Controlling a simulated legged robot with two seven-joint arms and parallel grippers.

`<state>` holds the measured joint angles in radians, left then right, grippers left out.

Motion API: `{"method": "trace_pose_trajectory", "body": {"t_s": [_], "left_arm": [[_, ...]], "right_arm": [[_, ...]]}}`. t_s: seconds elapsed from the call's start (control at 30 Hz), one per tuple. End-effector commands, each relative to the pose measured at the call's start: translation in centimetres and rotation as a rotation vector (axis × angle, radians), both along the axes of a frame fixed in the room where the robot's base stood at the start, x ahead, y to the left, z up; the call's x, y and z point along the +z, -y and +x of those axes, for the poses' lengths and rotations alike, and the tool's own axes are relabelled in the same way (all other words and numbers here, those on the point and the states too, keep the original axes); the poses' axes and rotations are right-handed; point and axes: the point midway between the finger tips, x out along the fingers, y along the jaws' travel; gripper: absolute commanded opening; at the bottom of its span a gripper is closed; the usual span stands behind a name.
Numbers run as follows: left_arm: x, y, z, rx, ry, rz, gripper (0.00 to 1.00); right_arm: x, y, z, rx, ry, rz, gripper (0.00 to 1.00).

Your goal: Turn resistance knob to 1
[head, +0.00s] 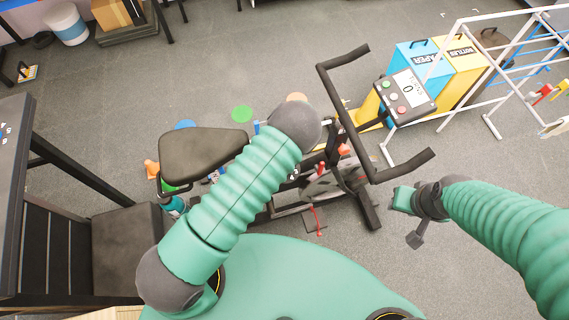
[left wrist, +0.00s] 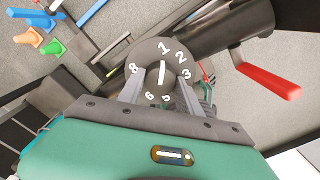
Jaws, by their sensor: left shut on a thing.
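The resistance knob (left wrist: 151,50) shows in the left wrist view as a dark round dial with white numbers, 1 at the top, then 2 and 3 to the right. A white line at its middle stands nearly upright, its upper end towards the 1. My left gripper (left wrist: 162,88) has a finger on each side of the knob's middle and is shut on it. In the head view my left arm hides this gripper and the knob on the exercise bike (head: 203,150). My right gripper (head: 412,207) is empty, right of the bike; its finger opening is unclear.
The bike's handlebar (head: 345,110) and console (head: 405,95), whose display seems to read 0, stand ahead. A red lever (left wrist: 268,82) is right of the knob in the left wrist view. Blue and yellow bins (head: 455,62) and a white rack (head: 500,125) stand at right.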

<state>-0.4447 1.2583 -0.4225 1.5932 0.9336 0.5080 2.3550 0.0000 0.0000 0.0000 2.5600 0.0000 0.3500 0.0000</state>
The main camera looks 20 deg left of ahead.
Motion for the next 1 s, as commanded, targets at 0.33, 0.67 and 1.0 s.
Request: {"method": "trace_pose_trajectory", "body": {"t_s": [0.33, 0.67, 1.0], "left_arm": [[0.06, 0.19, 0.25, 0.050, 0.006, -0.002, 0.01], [0.10, 0.17, 0.32, 0.050, 0.008, -0.002, 0.45], [0.10, 0.04, 0.10, 0.049, 0.005, 0.000, 0.63]], "right_arm": [[0.08, 0.00, 0.00, 0.000, 0.000, 0.000, 0.36], [0.08, 0.00, 0.00, 0.000, 0.000, 0.000, 0.36], [0.09, 0.00, 0.00, 0.000, 0.000, 0.000, 0.36]]}}
